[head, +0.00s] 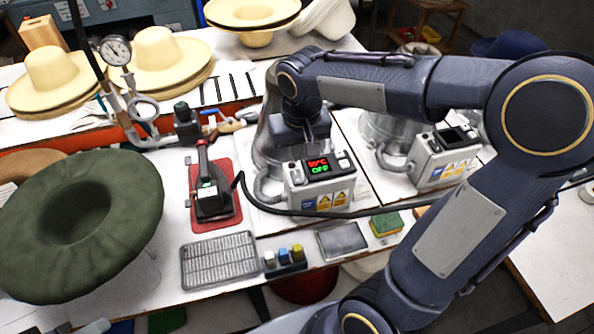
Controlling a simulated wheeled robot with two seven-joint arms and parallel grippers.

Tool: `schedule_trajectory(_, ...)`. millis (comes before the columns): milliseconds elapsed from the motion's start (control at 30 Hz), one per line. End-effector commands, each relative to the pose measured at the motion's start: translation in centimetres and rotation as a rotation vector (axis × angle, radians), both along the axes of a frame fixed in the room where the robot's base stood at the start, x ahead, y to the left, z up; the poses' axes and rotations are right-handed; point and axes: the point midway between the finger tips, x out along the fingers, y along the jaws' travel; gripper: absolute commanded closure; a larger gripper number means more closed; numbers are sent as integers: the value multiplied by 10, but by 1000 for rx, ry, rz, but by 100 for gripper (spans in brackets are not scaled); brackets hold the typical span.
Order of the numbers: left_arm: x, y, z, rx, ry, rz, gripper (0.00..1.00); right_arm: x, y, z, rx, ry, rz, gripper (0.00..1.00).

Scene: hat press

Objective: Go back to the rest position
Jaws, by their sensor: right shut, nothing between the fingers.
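My right arm comes in from the right side and reaches over the bench. Its gripper (302,140) points down behind the near control box (320,178), over the metal press there. The gripper is shut and empty; its fingertips are mostly hidden by the box. My left gripper is not in view. The near control box has a lit display with red and green text, the green reading OFF.
A second control box (443,158) stands to the right. A dark iron (212,190) stands on a red mat (233,172). A green felt hat (75,225) is at left; straw hats (160,60) are behind. A wire rack (220,262), small bottles (285,258) and a sponge (386,224) lie in front.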

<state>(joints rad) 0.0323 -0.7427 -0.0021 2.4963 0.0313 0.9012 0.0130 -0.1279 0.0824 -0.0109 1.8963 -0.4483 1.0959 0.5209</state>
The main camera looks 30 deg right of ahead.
Motion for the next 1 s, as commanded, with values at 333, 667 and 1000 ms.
schedule_trajectory(333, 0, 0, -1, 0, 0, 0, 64, 0, 0, -1, 0, 1, 0, 100)
schedule_trajectory(667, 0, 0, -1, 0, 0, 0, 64, -53, 0, 12, 110, -72, 26, 100)
schedule_trajectory(1000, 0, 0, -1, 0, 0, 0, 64, -154, 31, 5, 307, -308, 100, 100)
